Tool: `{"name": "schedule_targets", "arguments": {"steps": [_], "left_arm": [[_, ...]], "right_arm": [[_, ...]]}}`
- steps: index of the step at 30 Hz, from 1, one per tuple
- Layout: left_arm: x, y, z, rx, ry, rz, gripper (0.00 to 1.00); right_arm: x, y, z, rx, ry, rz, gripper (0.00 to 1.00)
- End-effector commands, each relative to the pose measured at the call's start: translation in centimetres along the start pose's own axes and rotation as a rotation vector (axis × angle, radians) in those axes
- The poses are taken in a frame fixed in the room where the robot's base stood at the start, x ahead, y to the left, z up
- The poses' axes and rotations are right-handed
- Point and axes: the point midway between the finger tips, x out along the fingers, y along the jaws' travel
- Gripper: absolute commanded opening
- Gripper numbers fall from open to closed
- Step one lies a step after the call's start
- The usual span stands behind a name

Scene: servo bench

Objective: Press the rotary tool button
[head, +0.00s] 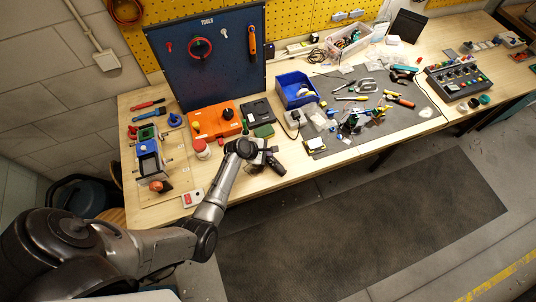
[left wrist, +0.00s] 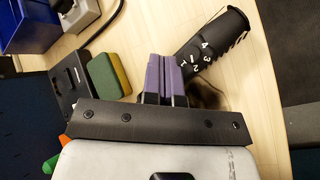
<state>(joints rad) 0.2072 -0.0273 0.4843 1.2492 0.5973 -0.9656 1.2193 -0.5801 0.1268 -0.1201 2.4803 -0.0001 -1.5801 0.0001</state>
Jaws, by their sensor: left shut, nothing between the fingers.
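The rotary tool (left wrist: 218,45) is a black cylinder with a number dial of white digits. In the left wrist view it lies at the upper right, running up to the right. It also shows small and dark in the head view (head: 274,163), at the bench's front edge. My left gripper (left wrist: 163,57) has purple fingertips, shut together and empty, beside the dial end of the tool. I cannot tell whether they touch it. The tool's button is not clear to me. In the head view my left gripper (head: 259,148) is small and dark. My right gripper is not in view.
A green and yellow sponge (left wrist: 109,76) lies left of my fingers. A grey mat (head: 350,120) with scattered tools lies to the right.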

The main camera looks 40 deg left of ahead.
Motion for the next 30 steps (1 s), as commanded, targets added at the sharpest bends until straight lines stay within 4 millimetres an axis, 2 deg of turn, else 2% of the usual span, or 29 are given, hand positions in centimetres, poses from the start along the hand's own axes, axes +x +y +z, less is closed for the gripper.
{"name": "schedule_targets", "arguments": {"steps": [30], "left_arm": [[0.63,-0.44,-0.46,-0.001,0.000,0.000,0.00]], "right_arm": [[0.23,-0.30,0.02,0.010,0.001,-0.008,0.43]]}}
